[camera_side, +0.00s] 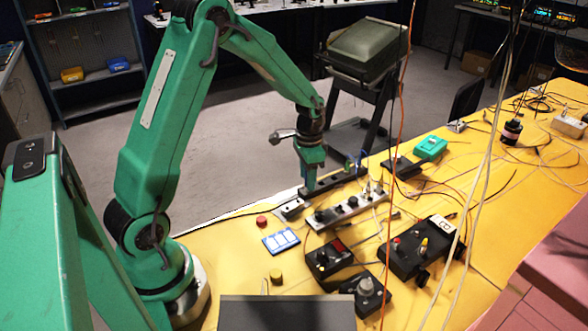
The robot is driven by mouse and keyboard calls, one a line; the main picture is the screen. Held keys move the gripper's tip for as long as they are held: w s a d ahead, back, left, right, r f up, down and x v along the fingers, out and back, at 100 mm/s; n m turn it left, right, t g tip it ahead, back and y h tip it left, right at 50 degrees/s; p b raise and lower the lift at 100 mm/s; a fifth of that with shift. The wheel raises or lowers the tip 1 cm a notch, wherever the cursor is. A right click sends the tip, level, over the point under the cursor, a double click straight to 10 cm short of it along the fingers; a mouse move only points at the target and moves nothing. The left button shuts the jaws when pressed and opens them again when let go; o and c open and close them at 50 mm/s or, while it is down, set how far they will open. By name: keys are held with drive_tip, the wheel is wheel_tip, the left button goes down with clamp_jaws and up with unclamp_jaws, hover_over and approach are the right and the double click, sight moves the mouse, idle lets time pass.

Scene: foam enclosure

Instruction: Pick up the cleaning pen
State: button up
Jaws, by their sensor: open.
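My gripper (310,185) is at the end of the green arm, pointing down at the back edge of the yellow table (220,255). It hangs over or just beside a dark power strip (335,182); whether it touches the strip cannot be told. Its jaws are open, seen nearly edge-on, and nothing shows held in them. I cannot pick out a cleaning pen for certain. A small upright yellow piece (424,246) stands on a black control box (415,255) right of my gripper, but it is too small to name.
A grey strip with knobs (347,210), a blue-white panel (281,241), a red button (261,221) and a black box (333,262) crowd the table. A teal box (430,148) sits farther right. An orange cable (402,90) and pale cables (487,150) hang in front.

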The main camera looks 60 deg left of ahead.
drive_tip(key=shift+c, duration=0.4)
clamp_jaws()
drive_tip(key=shift+r, duration=0.15)
drive_tip(key=shift+r, duration=0.45)
wheel_tip(320, 180, up, 3)
drive_tip(key=shift+r, duration=0.15)
drive_tip(key=s+d+r, duration=0.3)
drive_tip(key=d+r, duration=0.3)
drive_tip(key=d, duration=0.5)
drive_tip(key=shift+s+r, duration=0.15)
drive_tip(key=shift+r, duration=0.15)
drive_tip(key=shift+d, duration=0.1)
drive_tip(key=w+f, duration=0.2)
drive_tip(key=w, duration=0.3)
drive_tip(key=shift+w+f, duration=0.2)
drive_tip(key=shift+w, duration=0.05)
